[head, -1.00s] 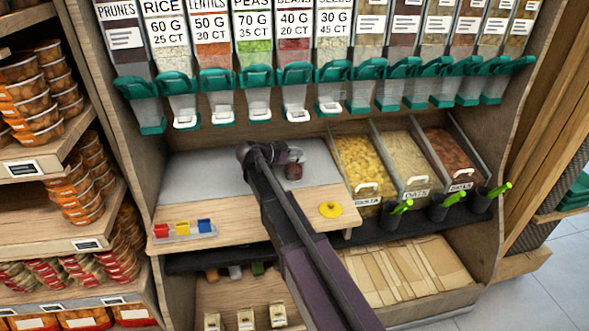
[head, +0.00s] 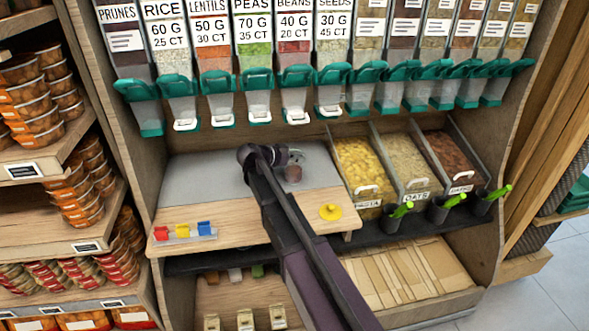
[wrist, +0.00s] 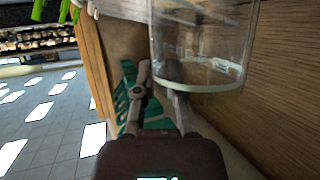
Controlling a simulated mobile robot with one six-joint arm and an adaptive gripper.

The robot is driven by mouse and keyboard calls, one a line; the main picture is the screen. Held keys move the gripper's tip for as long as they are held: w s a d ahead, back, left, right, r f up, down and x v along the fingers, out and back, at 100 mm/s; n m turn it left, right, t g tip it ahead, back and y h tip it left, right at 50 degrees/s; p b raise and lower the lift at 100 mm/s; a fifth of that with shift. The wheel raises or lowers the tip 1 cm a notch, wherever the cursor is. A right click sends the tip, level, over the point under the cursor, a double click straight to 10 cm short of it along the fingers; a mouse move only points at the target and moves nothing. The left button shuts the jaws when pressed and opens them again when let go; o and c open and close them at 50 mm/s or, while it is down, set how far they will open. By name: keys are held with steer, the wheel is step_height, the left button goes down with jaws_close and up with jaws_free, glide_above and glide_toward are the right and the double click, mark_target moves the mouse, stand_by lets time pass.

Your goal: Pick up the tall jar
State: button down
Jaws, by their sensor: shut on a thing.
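The tall jar is clear glass. It fills the top middle of the wrist view (wrist: 205,45), with a pale ring at its near end. In the head view the jar (head: 293,173) is small, at the back right of the counter beside my arm's end. My gripper (wrist: 157,75) is shut on the jar at its left wall. One finger is left of the wall; the other overlaps the glass. In the head view my gripper (head: 287,160) is partly hidden by my own arm. I cannot tell whether the jar's base touches the counter.
A yellow round lid (head: 330,212) lies on the wooden counter front (head: 240,220). Food bins (head: 367,172) stand close on the right. Dispensers with green spouts (head: 257,78) hang above. The grey counter's left part is clear.

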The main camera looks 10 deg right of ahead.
steer(key=shift+r, duration=0.2)
step_height(320, 180, up, 4)
steer(key=p, duration=0.4)
steer(key=shift+s+f, duration=0.15)
steer(key=s+a+p, duration=0.1)
steer(key=s+a, duration=0.8)
steer(key=s, duration=0.4)
steer(key=shift+r, duration=0.45)
